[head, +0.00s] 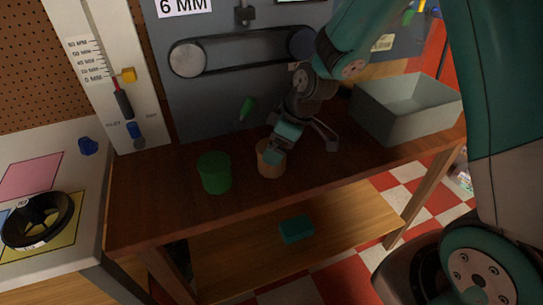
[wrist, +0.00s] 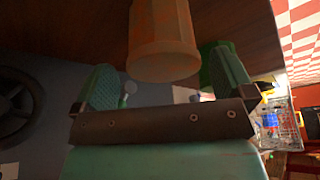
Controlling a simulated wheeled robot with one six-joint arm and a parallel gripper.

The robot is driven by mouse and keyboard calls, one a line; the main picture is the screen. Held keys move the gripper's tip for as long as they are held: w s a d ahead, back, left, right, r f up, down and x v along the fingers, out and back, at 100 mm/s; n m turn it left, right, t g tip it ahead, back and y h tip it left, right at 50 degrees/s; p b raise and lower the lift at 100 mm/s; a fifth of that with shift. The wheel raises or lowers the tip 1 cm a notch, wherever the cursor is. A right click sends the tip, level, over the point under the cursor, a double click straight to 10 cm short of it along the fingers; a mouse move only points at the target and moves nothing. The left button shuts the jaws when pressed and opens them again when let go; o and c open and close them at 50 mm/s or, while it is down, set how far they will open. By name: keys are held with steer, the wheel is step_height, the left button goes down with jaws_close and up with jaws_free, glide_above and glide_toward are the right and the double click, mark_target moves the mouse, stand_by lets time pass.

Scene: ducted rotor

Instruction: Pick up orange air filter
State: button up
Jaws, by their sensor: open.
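The orange air filter (head: 271,170) stands upright on the wooden bench, just right of a green cylinder (head: 214,174). My gripper (head: 277,150) is at the filter, and a teal fingertip covers part of its top in the head view. In the wrist view the filter (wrist: 163,35) lies ahead, between the lines of my two spread fingers (wrist: 166,82). Its near end is by the fingertips, with visible gaps to both sides. The green cylinder (wrist: 212,65) shows behind the right finger. I cannot tell whether either finger touches the filter.
A grey open bin (head: 408,108) stands on the bench at right. A belt-and-pulley panel (head: 240,60) rises behind. A teal block (head: 296,229) lies on the lower shelf. A black ducted rotor (head: 38,220) sits on the left table. The bench left of the green cylinder is clear.

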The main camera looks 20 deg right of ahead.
steer(key=x, duration=0.4)
steer(key=shift+w+a+r+p, duration=0.1)
steer(key=shift+w+a+p, duration=0.05)
steer(key=shift+a+p, duration=0.25)
steer(key=c, duration=0.9)
steer(key=shift+r, duration=0.15)
